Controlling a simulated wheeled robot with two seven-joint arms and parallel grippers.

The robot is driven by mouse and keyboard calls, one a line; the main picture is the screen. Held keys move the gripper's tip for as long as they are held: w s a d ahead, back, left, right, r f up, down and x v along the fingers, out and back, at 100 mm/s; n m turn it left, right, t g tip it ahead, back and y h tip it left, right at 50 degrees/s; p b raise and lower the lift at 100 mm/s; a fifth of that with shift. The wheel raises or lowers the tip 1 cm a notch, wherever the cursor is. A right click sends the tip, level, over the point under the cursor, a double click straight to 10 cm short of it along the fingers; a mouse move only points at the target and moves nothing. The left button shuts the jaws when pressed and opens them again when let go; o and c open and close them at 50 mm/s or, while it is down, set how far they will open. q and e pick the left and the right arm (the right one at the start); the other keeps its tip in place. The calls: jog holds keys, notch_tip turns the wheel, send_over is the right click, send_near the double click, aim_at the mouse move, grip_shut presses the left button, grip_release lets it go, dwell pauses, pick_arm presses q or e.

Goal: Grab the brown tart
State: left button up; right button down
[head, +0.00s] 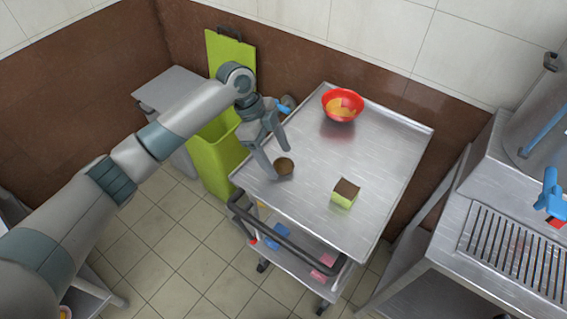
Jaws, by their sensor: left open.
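The brown tart (284,166) is a small round brown thing on the left part of the metal cart top (315,160). My left gripper (280,164) reaches down from the upper left, its fingers spread open just beside and above the tart. One finger comes down near the tart's left edge and the other ends above its far side. I cannot tell whether a finger touches it. My right gripper is not in view.
A red bowl (342,105) with yellow-orange contents stands at the cart's back. A green sponge-like block with a brown top (345,193) lies to the right. A green bin (215,160) stands left of the cart. A steel counter (500,235) is at the right.

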pick_arm(q)
jog(key=shift+x, duration=0.9)
jog(key=c, duration=1.1)
